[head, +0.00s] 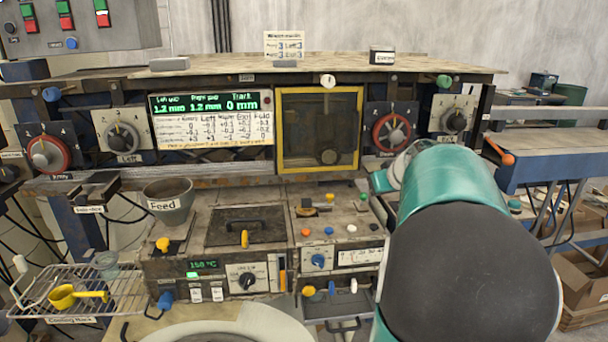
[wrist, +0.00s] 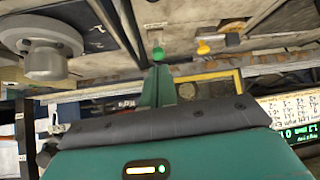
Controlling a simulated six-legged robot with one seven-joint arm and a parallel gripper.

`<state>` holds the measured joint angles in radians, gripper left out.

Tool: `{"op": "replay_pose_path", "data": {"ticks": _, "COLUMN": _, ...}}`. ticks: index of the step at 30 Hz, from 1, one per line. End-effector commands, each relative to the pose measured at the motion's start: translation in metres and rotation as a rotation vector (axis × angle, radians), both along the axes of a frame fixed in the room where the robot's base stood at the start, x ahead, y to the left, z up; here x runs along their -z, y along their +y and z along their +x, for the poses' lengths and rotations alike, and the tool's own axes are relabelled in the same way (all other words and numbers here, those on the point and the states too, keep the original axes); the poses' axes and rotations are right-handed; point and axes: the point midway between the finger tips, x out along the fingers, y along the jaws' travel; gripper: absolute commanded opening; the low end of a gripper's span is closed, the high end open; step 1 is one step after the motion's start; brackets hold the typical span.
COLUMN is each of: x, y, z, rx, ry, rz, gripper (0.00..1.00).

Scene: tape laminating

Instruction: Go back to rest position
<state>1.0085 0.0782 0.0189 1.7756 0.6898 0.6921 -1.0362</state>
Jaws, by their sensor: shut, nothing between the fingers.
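My arm, teal with a black rounded cover, fills the lower right of the head view. My gripper (wrist: 155,88) shows in the wrist view as narrow teal fingers, shut and empty, beyond the dark edge of my wrist. In the head view a small teal end (head: 382,181) shows left of my arm, in front of the machine and below the right red dial (head: 391,132). My arm hides the lower right of the machine.
The machine has a display (head: 205,118), a yellow-framed window (head: 319,130) and a Feed funnel (head: 169,201). A cooling rack (head: 78,290) with a yellow scoop (head: 76,296) stands lower left. A blue bench frame (head: 545,168) stands at right. Several knobs protrude from the panels.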

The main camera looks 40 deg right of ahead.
Motion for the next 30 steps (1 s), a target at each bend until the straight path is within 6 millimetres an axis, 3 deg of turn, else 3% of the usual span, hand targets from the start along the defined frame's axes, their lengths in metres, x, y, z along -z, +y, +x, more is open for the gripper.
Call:
{"op": "replay_pose_path", "data": {"ticks": 7, "x": 0.0, "y": 0.005, "z": 0.003, "rx": -0.006, "ry": 0.002, "rz": 0.002, "gripper": 0.0}}
{"op": "replay_pose_path", "data": {"ticks": 11, "x": -0.003, "y": 0.042, "z": 0.014, "rx": -0.044, "ry": 0.016, "rz": 0.019, "gripper": 0.0}}
{"op": "replay_pose_path", "data": {"ticks": 14, "x": -0.005, "y": 0.099, "z": 0.024, "rx": -0.094, "ry": 0.043, "rz": 0.046, "gripper": 0.0}}
{"op": "replay_pose_path", "data": {"ticks": 16, "x": -0.005, "y": 0.149, "z": 0.027, "rx": -0.138, "ry": 0.07, "rz": 0.067, "gripper": 0.0}}
{"op": "replay_pose_path", "data": {"ticks": 20, "x": 0.001, "y": 0.237, "z": 0.018, "rx": -0.207, "ry": 0.127, "rz": 0.099, "gripper": 0.0}}
{"op": "replay_pose_path", "data": {"ticks": 24, "x": 0.012, "y": 0.317, "z": -0.01, "rx": -0.268, "ry": 0.187, "rz": 0.116, "gripper": 0.0}}
{"op": "replay_pose_path", "data": {"ticks": 30, "x": 0.037, "y": 0.402, "z": -0.067, "rx": -0.335, "ry": 0.263, "rz": 0.109, "gripper": 0.0}}
